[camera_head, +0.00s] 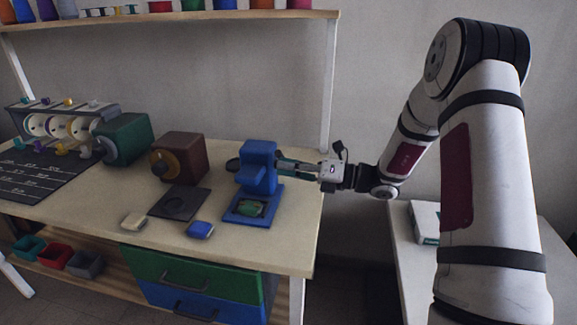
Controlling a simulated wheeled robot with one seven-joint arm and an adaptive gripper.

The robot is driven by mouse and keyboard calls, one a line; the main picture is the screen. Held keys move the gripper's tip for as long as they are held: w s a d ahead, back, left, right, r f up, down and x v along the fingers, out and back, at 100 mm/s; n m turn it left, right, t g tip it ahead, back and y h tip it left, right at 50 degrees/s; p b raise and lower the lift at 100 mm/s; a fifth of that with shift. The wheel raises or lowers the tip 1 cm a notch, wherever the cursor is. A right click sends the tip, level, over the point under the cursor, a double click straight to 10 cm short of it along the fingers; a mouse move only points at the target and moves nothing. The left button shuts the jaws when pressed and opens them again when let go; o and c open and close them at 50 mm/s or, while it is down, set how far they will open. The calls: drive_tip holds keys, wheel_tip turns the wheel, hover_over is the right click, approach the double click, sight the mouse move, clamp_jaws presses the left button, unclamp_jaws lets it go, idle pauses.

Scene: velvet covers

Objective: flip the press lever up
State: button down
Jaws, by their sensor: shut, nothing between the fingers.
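A blue press (258,165) stands near the right end of the workbench, with a blue base plate and a small green piece (251,208) lying on the base. My gripper (280,166) reaches in from the right at the height of the press's upper part. Its fingers are shut and empty, and their tips are at the right side of the press. I cannot tell whether they touch it. The press lever is not clearly visible; it may be hidden behind the fingers or the press body.
Left of the press are a dark square plate (180,203), a brown box with a round dial (180,157) and a green box (125,138). A blue block (200,230) and a pale block (133,221) lie near the front edge. A shelf (200,18) runs above.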

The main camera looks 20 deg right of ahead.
drive_tip(key=shift+w+d+r+m+p, duration=0.3)
drive_tip(key=shift+w+r+m+p, duration=0.25)
drive_tip(key=shift+r+p, duration=0.1)
drive_tip(key=shift+w+d+r+m+p, duration=0.3)
drive_tip(key=shift+w+r+m+p, duration=0.3)
drive_tip(key=shift+r, duration=0.1)
drive_tip(key=shift+w+d+r+m+p, duration=0.3)
drive_tip(key=shift+w+r+m+p, duration=0.25)
drive_tip(key=shift+r, duration=0.1)
drive_tip(key=shift+s, duration=0.1)
